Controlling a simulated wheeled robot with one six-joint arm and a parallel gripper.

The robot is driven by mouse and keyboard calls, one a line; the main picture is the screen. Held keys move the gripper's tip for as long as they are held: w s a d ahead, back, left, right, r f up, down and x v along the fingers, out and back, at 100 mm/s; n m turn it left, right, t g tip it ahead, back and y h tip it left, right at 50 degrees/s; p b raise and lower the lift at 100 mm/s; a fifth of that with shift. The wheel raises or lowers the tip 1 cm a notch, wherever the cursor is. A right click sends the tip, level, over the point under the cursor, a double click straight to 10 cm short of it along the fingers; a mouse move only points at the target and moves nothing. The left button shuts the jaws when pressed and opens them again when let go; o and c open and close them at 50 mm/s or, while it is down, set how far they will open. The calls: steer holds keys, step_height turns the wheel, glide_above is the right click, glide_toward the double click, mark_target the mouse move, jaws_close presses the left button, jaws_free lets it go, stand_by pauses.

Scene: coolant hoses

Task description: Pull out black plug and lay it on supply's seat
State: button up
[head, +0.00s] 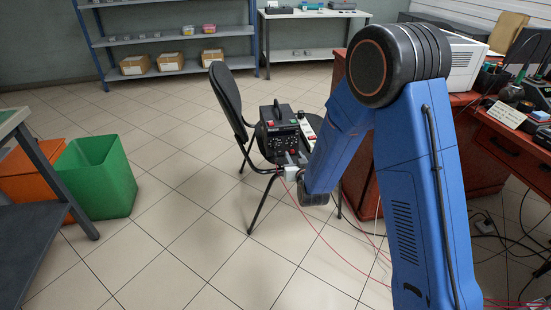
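The supply (280,133) is a black box with a top handle, a red switch and a front panel with small sockets. It stands on the seat of a black chair (226,98); most of the seat is hidden under the supply and behind my arm. My gripper (292,159) is at the lower right of the supply's front panel, its grey fingers pointing toward the panel. The black plug cannot be made out at this size. Whether the fingers are open or hold anything is too small to tell. Thin red leads hang below the gripper.
A white power strip (308,128) is just right of the supply. A red-brown desk (490,150) stands at the right, partly behind my arm. A green bin (97,176) and an orange bin (30,172) are at the left. Tiled floor between is clear; cables lie at right.

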steer(key=t+y, duration=0.1)
steer(key=t, duration=0.1)
glide_toward(276, 160)
steer(key=w, duration=0.2)
steer(key=shift+s+a+f+n, duration=0.1)
steer(key=shift+s+f+n, duration=0.2)
steer(key=shift+n, duration=0.1)
steer(key=shift+w, duration=0.1)
steer(key=shift+x, duration=4.45)
steer(key=shift+r, duration=0.15)
jaws_close()
